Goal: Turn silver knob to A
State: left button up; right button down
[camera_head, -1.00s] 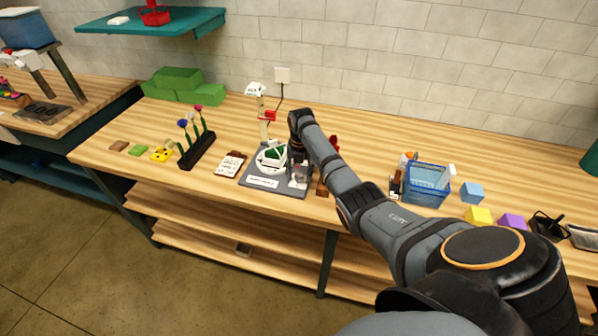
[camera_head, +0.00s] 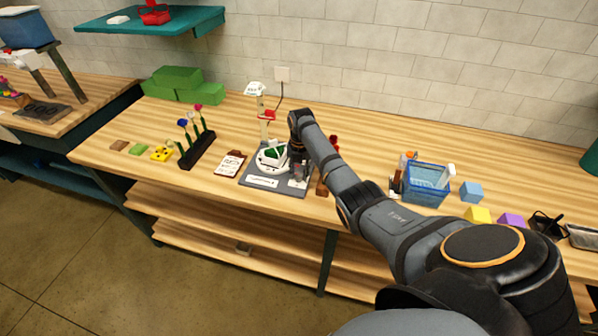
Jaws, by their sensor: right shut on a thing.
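My right gripper (camera_head: 299,172) points down at the right side of the grey station base (camera_head: 258,181). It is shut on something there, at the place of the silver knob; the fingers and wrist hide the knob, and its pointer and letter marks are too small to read. A white round dish with a green piece (camera_head: 272,155) sits on the base just left of the gripper. A white label lies on the base's front. My left gripper is not in view.
A clipboard card (camera_head: 230,164) and a black rack with flowers (camera_head: 196,150) stand to the left. A blue basket (camera_head: 427,184) and several coloured blocks lie to the right. A white-topped post (camera_head: 257,92) with a red part rises behind the base.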

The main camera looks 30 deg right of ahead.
jog(key=m+p, duration=0.2)
jog(key=m, duration=0.1)
jog(key=shift+r, duration=0.25)
jog(key=m+p, duration=0.2)
jog(key=m, duration=0.2)
jog(key=shift+m, duration=0.4)
jog(key=m+p, duration=0.1)
jog(key=m, duration=0.3)
jog(key=shift+m, duration=0.3)
jog(key=m+p, duration=0.1)
jog(key=m, duration=0.3)
jog(key=shift+f, duration=0.1)
jog(key=m+p, duration=0.1)
jog(key=m, duration=0.4)
jog(key=shift+h, duration=0.3)
jog(key=m, duration=0.4)
jog(key=shift+a+m, duration=0.1)
jog(key=shift+m, duration=0.2)
jog(key=m, duration=0.4)
jog(key=shift+w, duration=0.1)
jog(key=m, duration=0.4)
jog(key=shift+m, duration=0.6)
